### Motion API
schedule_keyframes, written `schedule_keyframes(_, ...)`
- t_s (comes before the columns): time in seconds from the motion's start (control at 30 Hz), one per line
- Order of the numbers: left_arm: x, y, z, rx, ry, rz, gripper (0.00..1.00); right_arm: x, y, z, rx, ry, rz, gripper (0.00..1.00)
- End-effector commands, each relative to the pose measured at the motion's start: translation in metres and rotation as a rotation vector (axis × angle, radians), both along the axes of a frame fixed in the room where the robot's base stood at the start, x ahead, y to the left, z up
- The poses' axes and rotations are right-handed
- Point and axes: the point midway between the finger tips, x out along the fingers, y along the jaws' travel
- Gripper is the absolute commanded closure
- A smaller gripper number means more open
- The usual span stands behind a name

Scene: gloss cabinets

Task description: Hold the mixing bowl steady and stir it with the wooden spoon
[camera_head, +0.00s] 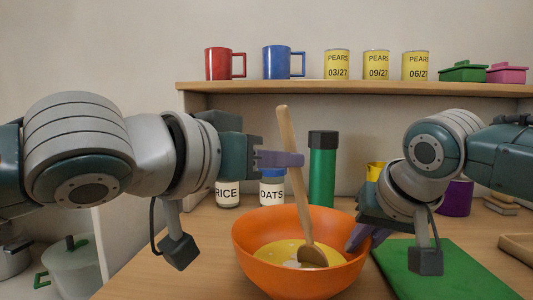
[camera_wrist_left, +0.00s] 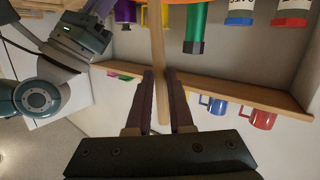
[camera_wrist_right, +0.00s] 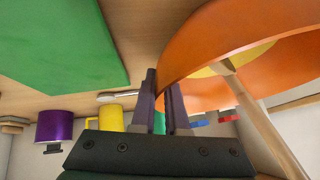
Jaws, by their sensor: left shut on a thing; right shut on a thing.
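The orange mixing bowl (camera_head: 255,262) stands on the wooden counter with yellow batter (camera_head: 275,252) inside. The wooden spoon (camera_head: 294,165) stands steeply in it, its head in the batter and its handle tilted up to the left. My left gripper (camera_head: 290,159) is shut on the upper handle; the left wrist view shows the handle (camera_wrist_left: 158,60) between the fingers (camera_wrist_left: 160,85). My right gripper (camera_head: 358,238) is shut on the bowl's right rim; the right wrist view shows the orange wall (camera_wrist_right: 200,50) between the fingers (camera_wrist_right: 163,85).
A green board (camera_head: 440,268) lies right of the bowl. Behind it stand a green cylinder with a black lid (camera_head: 322,175), RICE (camera_head: 227,195) and OATS (camera_head: 272,188) jars, and a purple mug (camera_head: 456,198). A shelf (camera_head: 300,88) above holds mugs, cans and small lidded pots.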

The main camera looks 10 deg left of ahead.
Motion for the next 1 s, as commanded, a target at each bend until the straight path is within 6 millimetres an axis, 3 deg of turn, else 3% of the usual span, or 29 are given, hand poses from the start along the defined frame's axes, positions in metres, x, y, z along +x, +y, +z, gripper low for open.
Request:
schedule_keyframes(0.17, 0.021, 0.001, 0.002, 0.001, -0.004, 0.003, 1.00, -0.001, -0.002, -0.003, -0.005, 0.008, -0.002, 1.00)
schedule_keyframes(0.4, 0.034, 0.027, 0.002, 0.003, -0.005, 0.005, 1.00, -0.001, -0.002, -0.003, -0.004, 0.008, -0.003, 1.00)
schedule_keyframes(0.63, 0.019, 0.049, 0.000, 0.000, -0.002, 0.002, 1.00, -0.001, -0.002, -0.003, -0.004, 0.008, -0.003, 1.00)
schedule_keyframes(0.9, -0.012, 0.046, 0.000, -0.001, -0.001, -0.002, 1.00, -0.001, -0.002, -0.003, -0.004, 0.008, -0.003, 1.00)
schedule_keyframes(1.0, -0.016, 0.034, 0.001, -0.003, -0.001, -0.005, 1.00, -0.001, -0.002, -0.003, -0.004, 0.008, -0.003, 1.00)
